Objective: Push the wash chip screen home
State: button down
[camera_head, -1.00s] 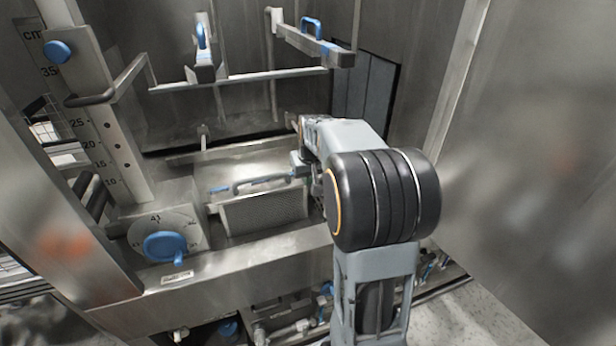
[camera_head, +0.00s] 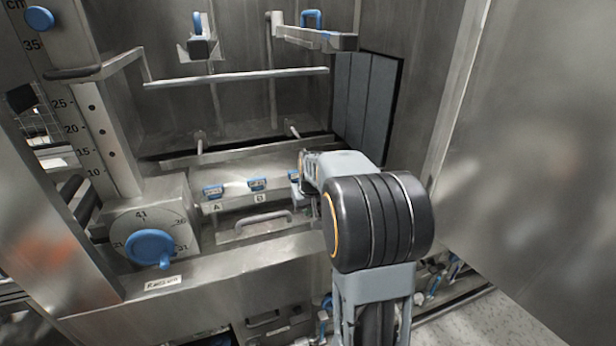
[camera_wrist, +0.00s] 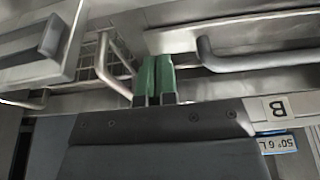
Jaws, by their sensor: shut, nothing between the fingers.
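The wash chip screen shows in the head view as a bar handle (camera_head: 262,220) low in the trough, below the A and B labels; its perforated face is not visible. In the wrist view, a bent metal bar that looks like this handle (camera_wrist: 255,57) runs to the right of my gripper. My gripper (camera_wrist: 155,82) has two green fingers shut together with nothing between them, beside the bar's left end. I cannot tell whether they touch it. In the head view my arm stands right of the handle and mostly hides the fingers.
A dial with a blue knob (camera_head: 150,248) is at the left, beside a centimetre scale (camera_head: 88,128). Two blue tags (camera_head: 257,184) sit above the A and B labels. A horizontal rail (camera_head: 240,77) and blue-handled bars (camera_head: 318,38) are above. Wire mesh (camera_wrist: 115,62) is left of my fingers.

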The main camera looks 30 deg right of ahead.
jog(key=shift+r, duration=0.1)
jog(key=shift+r+p, duration=0.35)
jog(key=w+p+v, duration=0.1)
jog(key=v, duration=1.2)
jog(key=shift+p, duration=0.35)
jog(key=s+a+f+n, duration=0.1)
jog(key=s+a+f, duration=0.3)
jog(key=s+a, duration=0.3)
jog(key=s+a+f+n, duration=0.1)
jog(key=s+a+f, duration=0.3)
jog(key=s+a, duration=0.4)
jog(key=shift+s+a+y, duration=0.3)
jog(key=shift+s, duration=0.25)
